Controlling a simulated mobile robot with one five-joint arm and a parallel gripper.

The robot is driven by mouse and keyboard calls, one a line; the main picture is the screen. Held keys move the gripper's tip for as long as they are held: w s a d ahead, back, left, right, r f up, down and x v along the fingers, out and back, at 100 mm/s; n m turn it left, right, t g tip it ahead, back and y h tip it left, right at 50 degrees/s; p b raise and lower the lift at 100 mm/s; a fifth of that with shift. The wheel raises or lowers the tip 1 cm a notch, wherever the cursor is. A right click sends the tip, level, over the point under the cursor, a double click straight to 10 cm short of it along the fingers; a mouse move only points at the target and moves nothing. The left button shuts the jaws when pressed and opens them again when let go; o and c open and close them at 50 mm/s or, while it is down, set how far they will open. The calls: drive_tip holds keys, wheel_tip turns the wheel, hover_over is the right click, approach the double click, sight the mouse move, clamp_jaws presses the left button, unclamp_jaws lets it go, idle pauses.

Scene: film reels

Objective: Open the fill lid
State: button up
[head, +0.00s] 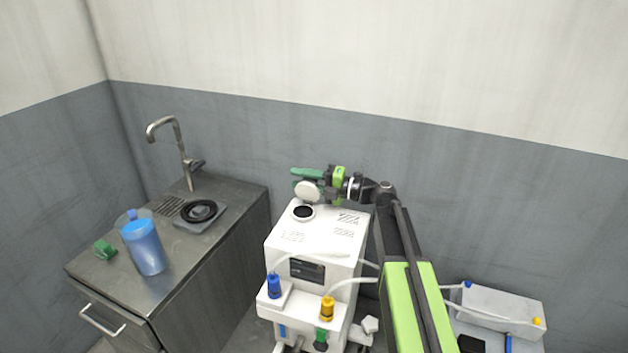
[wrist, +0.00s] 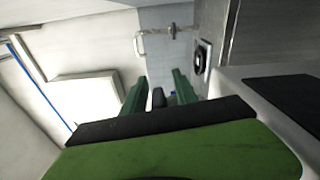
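The white machine (head: 310,240) stands in the middle of the head view. A dark round fill opening (head: 303,212) shows uncovered on its top. A pale round lid (head: 309,191) stands raised and tilted behind the opening. My gripper (head: 302,179) is just behind and above the lid, its green fingers pointing left. The lid partly hides the nearer finger, and I cannot tell whether they touch. In the wrist view the two fingers of my gripper (wrist: 158,90) are apart, with a small dark piece visible between them that I cannot identify.
A steel counter (head: 105,270) at the left holds a blue jug (head: 145,247), a green object (head: 105,250) and a black ring (head: 199,211), with a tap (head: 182,150) behind. Blue (head: 274,286) and yellow (head: 327,308) fittings sit on the machine's front. A pale box (head: 500,310) stands lower right.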

drive_tip(key=v, duration=1.7)
drive_tip(key=shift+s+d, duration=0.15)
